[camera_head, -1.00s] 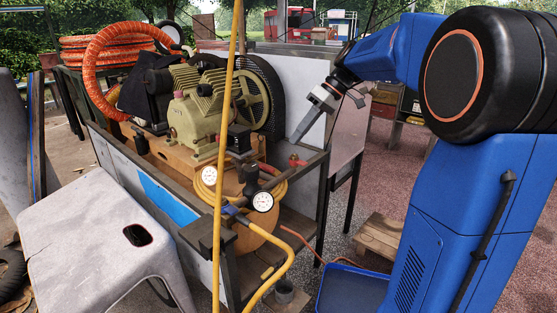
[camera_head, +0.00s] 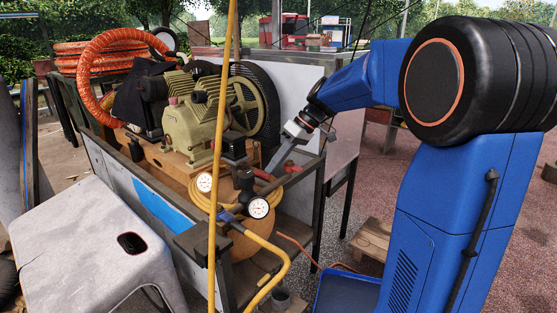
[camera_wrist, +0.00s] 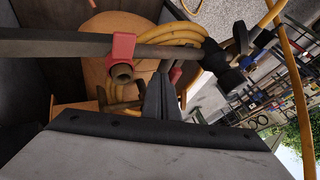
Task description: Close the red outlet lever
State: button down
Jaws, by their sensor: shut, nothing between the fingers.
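My gripper (camera_head: 273,168) is shut and empty, pointing down and left over the right end of the cart. Its dark fingers (camera_wrist: 160,78) also show in the wrist view. In the head view a small red part (camera_head: 263,175) lies by the fingertips, and a red fitting (camera_head: 293,167) sits to their right. In the wrist view a red collar (camera_wrist: 122,47) is around a dark pipe, left of the fingers. A small red piece (camera_wrist: 176,74) shows just right of them, partly hidden. I cannot tell for sure which red part is the outlet lever, or whether the fingers touch it.
The compressor (camera_head: 193,120) stands behind. A yellow upright hose (camera_head: 219,150) crosses in front. A grey stool (camera_head: 75,235) stands at the front left.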

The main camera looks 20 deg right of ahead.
aim_at(264, 173)
jog(key=shift+s+a+m, duration=0.15)
jog(key=shift+s+m, duration=0.05)
jog(key=shift+m, duration=0.1)
dwell(0.4)
jog(key=shift+s+a+m+t+h, duration=0.2)
jog(key=shift+s+a+m+t, duration=0.25)
jog(key=shift+m, duration=0.25)
jog(key=shift+s+a+m+t+h, duration=0.2)
jog(key=shift+s+a+m+t, duration=0.15)
jog(key=shift+m+t, duration=0.3)
jog(key=a+m+t, duration=0.1)
jog(key=m, duration=0.1)
jog(key=s+a+m+t+h, duration=0.1)
jog(key=m, duration=0.1)
jog(key=shift+s+a, duration=0.15)
jog(key=shift+s+a+h, duration=0.15)
jog(key=shift+a+h, duration=0.15)
jog(key=shift+a, duration=1.8)
jog(key=shift+w, duration=0.2)
